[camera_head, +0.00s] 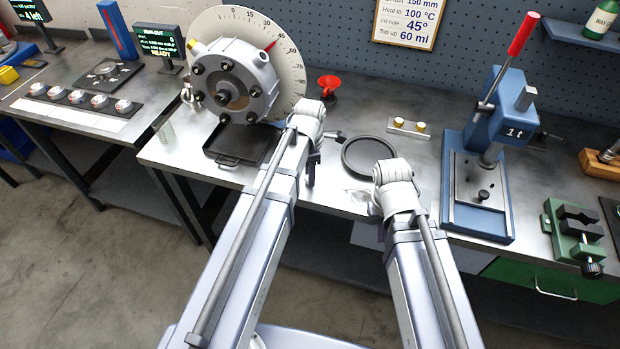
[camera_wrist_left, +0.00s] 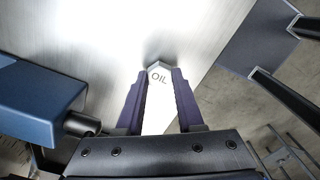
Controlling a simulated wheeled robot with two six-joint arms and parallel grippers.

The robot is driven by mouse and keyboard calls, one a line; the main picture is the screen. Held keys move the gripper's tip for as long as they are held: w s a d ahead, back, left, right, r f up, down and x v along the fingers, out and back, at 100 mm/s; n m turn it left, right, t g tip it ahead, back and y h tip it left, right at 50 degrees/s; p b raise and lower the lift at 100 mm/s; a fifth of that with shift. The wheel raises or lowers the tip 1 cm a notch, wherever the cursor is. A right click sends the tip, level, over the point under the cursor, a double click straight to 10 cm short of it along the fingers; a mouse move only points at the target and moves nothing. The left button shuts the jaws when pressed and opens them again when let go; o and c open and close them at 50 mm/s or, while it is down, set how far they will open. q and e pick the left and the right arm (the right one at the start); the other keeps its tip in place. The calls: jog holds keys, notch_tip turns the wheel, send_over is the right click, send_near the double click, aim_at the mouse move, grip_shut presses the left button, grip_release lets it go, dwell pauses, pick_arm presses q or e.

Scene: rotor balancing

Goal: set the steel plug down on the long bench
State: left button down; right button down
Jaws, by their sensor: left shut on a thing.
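In the left wrist view, the steel plug (camera_wrist_left: 159,76) shows as a pale angular piece marked OIL between the fingertips. My left gripper (camera_wrist_left: 159,92) is shut on it, over bright bare metal. In the head view the left gripper (camera_head: 311,177) is mostly hidden by its own wrist, near the front of the long bench (camera_head: 440,160), and the plug cannot be seen there. My right wrist is over the bench front; its gripper fingers are hidden behind it.
A rotor (camera_head: 235,82) with a dial stands at the back left above a black tray (camera_head: 222,160). Bare metal lies around the ring.

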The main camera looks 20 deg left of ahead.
pick_arm(q)
jog(key=shift+r, duration=0.1)
jog(key=shift+f+b, duration=0.3)
jog(key=shift+f, duration=0.05)
jog(key=c, duration=0.5)
grip_release()
jog(key=shift+c, duration=0.2)
jog(key=shift+r, duration=0.15)
notch_tip(320, 180, up, 12)
jog(key=r+p, duration=0.1)
jog(key=p, duration=1.2)
jog(key=s+d+m, duration=0.5)
jog(key=s+m, duration=0.2)
jog(key=m, duration=0.6)
jog(key=s+d+m+y, duration=0.1)
jog(key=s+d+m, duration=0.4)
jog(key=m, duration=0.9)
jog(key=shift+s+d+f, duration=0.25)
jog(key=shift+s, duration=0.9)
